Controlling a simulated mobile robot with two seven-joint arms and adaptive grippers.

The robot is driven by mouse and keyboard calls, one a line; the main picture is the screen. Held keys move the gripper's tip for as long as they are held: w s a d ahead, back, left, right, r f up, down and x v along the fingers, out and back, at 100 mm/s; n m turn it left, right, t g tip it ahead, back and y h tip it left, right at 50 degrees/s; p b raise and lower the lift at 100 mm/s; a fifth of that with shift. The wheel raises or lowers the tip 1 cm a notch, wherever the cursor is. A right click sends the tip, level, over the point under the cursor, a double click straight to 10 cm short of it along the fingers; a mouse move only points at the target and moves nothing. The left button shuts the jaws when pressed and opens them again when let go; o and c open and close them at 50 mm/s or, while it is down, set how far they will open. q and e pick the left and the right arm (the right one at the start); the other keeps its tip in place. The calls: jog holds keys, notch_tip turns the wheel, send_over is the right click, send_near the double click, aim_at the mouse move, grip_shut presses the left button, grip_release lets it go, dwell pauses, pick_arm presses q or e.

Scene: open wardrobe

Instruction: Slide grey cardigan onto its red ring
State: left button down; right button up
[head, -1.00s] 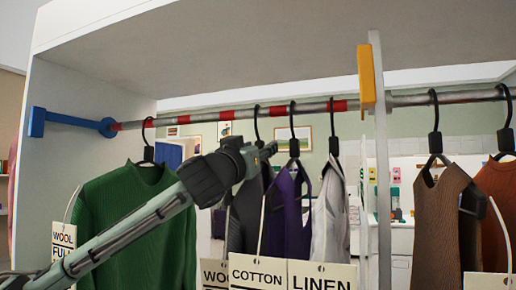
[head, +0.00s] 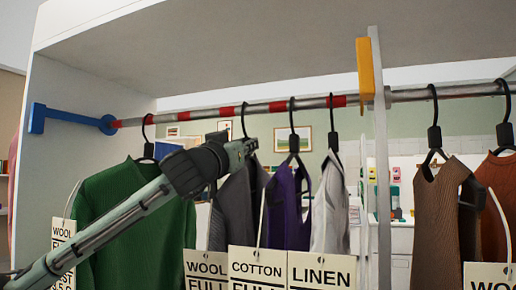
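The grey cardigan (head: 232,212) hangs from the rail (head: 200,113) on a black hanger, between the green sweater and the purple garment. Its hook (head: 243,118) sits on a bare stretch of rail, just right of a red ring (head: 226,111) and left of another red ring (head: 278,106). My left gripper (head: 246,148) is at the neck of this hanger, below the rail. It hides the neck, and its fingers are hard to make out, but the hanger moves with it, so it looks shut on it. My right gripper is not in view.
A green sweater (head: 138,220) hangs at left. A purple garment (head: 288,215) and a white one (head: 330,210) hang close at right. Beyond a divider (head: 381,150) with a yellow block (head: 365,68) hang brown garments (head: 440,220). Rail between green and grey is free.

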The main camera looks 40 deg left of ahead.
pick_arm(q)
jog(key=s+a+b, duration=0.4)
jog(key=a, duration=1.2)
jog(key=shift+a, duration=0.2)
jog(key=c, duration=1.3)
grip_release()
jog(key=shift+c, duration=0.2)
jog(key=shift+w+f, duration=0.1)
jog(key=shift+f, duration=0.05)
jog(key=v, duration=1.2)
